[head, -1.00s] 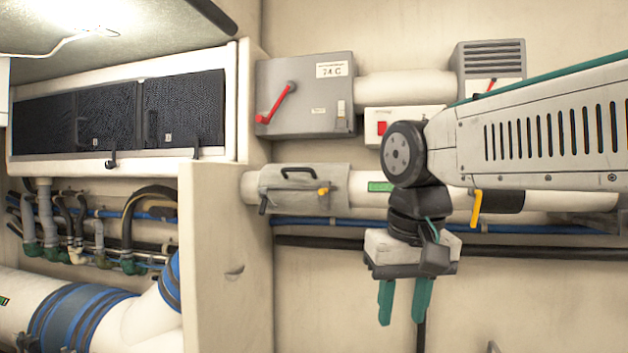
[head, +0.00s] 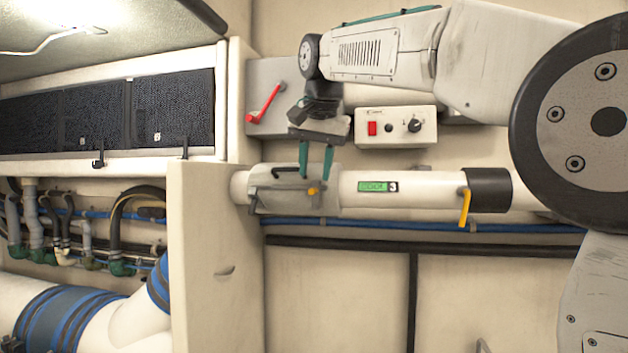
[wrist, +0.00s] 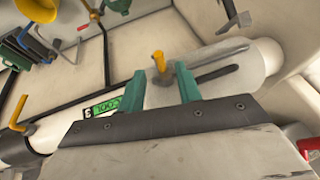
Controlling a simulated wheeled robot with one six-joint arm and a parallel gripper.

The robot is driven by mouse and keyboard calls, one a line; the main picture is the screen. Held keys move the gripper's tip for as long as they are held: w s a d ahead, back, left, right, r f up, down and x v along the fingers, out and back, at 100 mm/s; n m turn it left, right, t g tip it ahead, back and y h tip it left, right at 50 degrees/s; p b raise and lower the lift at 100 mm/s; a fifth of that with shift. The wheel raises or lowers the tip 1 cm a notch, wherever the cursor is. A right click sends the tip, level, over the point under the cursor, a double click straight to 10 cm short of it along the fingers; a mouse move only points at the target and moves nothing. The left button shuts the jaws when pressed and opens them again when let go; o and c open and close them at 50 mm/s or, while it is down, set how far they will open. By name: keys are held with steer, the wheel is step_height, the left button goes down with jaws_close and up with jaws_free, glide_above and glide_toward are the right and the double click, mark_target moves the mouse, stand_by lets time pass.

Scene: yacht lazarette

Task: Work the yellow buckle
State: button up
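The small yellow buckle (head: 314,189) sits on the light grey sleeve (head: 268,203) around the white pipe, at the sleeve's right part. My gripper (head: 315,172) is open, with its two green fingers pointing down just above the buckle in the head view. In the wrist view the buckle (wrist: 158,62) stands up beyond the gap between the fingertips (wrist: 160,80), roughly centred. The fingers look empty. I cannot tell how far they are from the buckle in depth.
A second, larger yellow lever (head: 464,206) hangs at the pipe's dark right end. A grey box with a red lever (head: 264,103) and a white control box (head: 393,127) are above the pipe. A partition (head: 215,265) stands to the left.

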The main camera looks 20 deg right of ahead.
mark_target(314, 190)
steer(key=shift+x, duration=1.7)
jaws_close()
